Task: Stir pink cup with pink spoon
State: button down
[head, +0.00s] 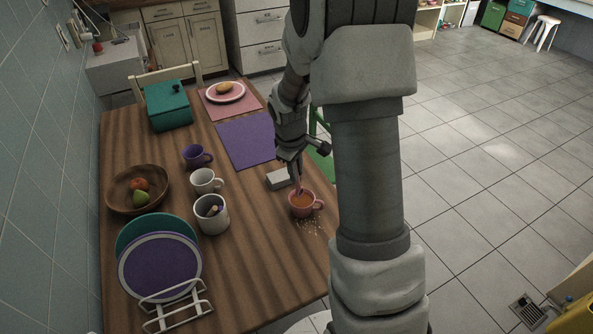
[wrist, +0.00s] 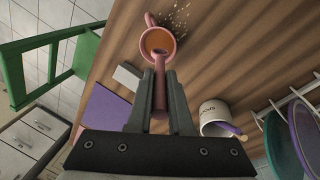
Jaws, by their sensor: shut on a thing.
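The pink cup (head: 304,205) stands upright near the right edge of the wooden table and holds an orange-brown liquid. It also shows at the top of the wrist view (wrist: 158,44). My gripper (head: 297,178) is just above and behind the cup in the head view. In the wrist view my gripper (wrist: 160,85) is shut on the pink spoon (wrist: 159,75). The spoon reaches from between the fingers into the cup. Its lower end is hidden in the liquid, and I cannot tell whether it touches the cup's wall.
A grey-white block (head: 278,179) lies close behind the cup, and crumbs (head: 308,226) lie in front of it. A white crock with utensils (head: 212,214), a white mug (head: 206,181), a purple mug (head: 196,156), a fruit bowl (head: 122,200) and a plate rack (head: 178,303) stand to the left.

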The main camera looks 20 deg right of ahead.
dwell(0.4)
jog(key=shift+w+d+p+v, duration=0.1)
jog(key=shift+w+p+v, duration=0.05)
jog(key=shift+p+v, duration=0.6)
jog(key=shift+w+d+p+v, duration=0.15)
jog(key=shift+p+v, duration=0.4)
jog(key=shift+v, duration=0.35)
jog(key=shift+w+d+p+v, duration=0.1)
jog(key=shift+p+v, duration=0.55)
jog(key=shift+v, duration=0.15)
